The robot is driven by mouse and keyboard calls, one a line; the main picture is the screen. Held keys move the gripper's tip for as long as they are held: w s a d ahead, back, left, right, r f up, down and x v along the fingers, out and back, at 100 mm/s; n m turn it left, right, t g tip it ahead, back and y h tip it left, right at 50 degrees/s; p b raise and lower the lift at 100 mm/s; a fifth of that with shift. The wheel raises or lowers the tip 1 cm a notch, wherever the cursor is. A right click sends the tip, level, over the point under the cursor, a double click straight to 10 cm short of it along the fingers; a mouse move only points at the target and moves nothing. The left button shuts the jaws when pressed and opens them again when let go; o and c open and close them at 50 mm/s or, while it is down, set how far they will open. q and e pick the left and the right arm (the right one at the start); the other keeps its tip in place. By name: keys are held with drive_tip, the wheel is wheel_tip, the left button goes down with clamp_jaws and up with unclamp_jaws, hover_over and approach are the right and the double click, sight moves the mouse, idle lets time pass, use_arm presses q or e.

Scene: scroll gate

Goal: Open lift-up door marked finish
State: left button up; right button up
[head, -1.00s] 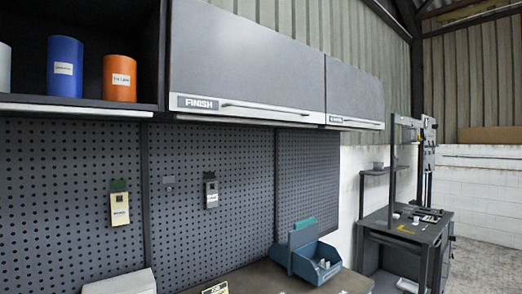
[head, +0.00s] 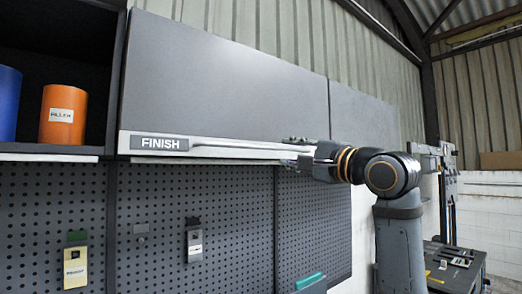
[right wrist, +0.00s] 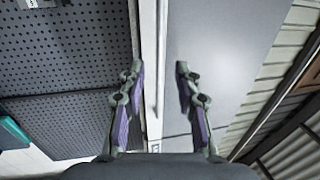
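The lift-up door (head: 230,75) marked FINISH is a grey panel and hangs shut above the pegboard. Its FINISH label (head: 159,144) sits at the left of its pale lower edge. A long thin bar handle (head: 235,151) runs along that edge. My right gripper (head: 288,152) is at the handle's right end. In the right wrist view its two fingers (right wrist: 160,70) are spread, with the handle bar (right wrist: 161,62) between them in the picture. Neither finger visibly touches the bar, and the depth is hard to judge. My left gripper is in no view.
A second grey door (head: 362,103) adjoins on the right, partly behind my arm. An open shelf at left holds an orange can (head: 63,115) and a blue can (head: 8,103). Tags hang on the pegboard (head: 235,215) below. A dark workstation (head: 455,265) stands at the right.

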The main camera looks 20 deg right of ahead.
sight(266, 148)
drive_tip(key=p+x, duration=0.5)
drive_tip(key=x, duration=0.4)
drive_tip(key=shift+w+r, duration=0.15)
drive_tip(key=shift+w+a+p, duration=0.3)
drive_tip(key=shift+w+p, duration=0.1)
drive_tip(key=shift+w, duration=0.05)
drive_tip(key=shift+w, duration=0.1)
clamp_jaws()
